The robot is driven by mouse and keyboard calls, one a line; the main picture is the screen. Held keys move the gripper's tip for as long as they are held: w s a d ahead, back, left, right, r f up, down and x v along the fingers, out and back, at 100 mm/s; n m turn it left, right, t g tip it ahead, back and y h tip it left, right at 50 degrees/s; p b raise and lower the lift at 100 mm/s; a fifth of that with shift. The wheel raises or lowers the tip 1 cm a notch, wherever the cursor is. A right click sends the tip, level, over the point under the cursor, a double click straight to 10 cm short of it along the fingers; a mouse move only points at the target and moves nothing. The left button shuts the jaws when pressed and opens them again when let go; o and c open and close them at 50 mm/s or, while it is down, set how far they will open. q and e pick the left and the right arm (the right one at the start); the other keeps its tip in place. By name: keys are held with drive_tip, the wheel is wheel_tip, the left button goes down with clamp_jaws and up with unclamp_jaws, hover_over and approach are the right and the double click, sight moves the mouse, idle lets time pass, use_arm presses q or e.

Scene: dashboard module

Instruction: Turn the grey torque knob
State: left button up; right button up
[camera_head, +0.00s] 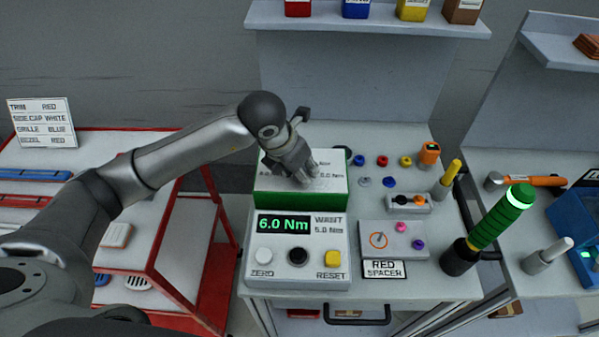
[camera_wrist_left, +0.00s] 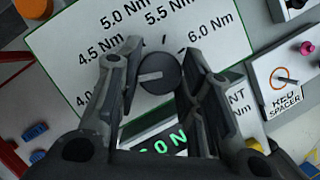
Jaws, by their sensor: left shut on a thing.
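The grey torque knob (camera_wrist_left: 158,73) is a round dark knob on a white dial panel (camera_wrist_left: 75,45) in the left wrist view. A light line on it points left in that view. Marks from 4.0 to 6.0 Nm ring it. My left gripper (camera_wrist_left: 150,80) is around the knob, a finger on each side, shut on it. In the head view my left gripper (camera_head: 303,172) reaches down onto the white top of the green box (camera_head: 300,212) and hides the knob. The display (camera_head: 284,224) reads 6.0 Nm, beside printed WANT 5.0 Nm. My right gripper is out of view.
Below the display are a white ZERO button (camera_head: 264,256), a black button (camera_head: 298,256) and a yellow RESET button (camera_head: 332,258). A RED SPACER plate (camera_head: 392,240), small coloured parts and a green-handled tool (camera_head: 503,218) stand right. A red-edged cart (camera_head: 120,215) is left.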

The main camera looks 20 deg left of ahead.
use_arm(q)
drive_tip(key=shift+n+b, duration=0.3)
drive_tip(key=shift+n, duration=0.3)
drive_tip(key=shift+y, duration=0.3)
drive_tip(key=o, duration=1)
drive_tip(key=shift+r, duration=0.1)
drive_tip(key=v, duration=1.1)
drive_tip(key=shift+s+a+r, duration=0.1)
drive_tip(key=shift+s+r, duration=0.15)
drive_tip(key=shift+r, duration=0.1)
drive_tip(key=shift+s+f, duration=0.1)
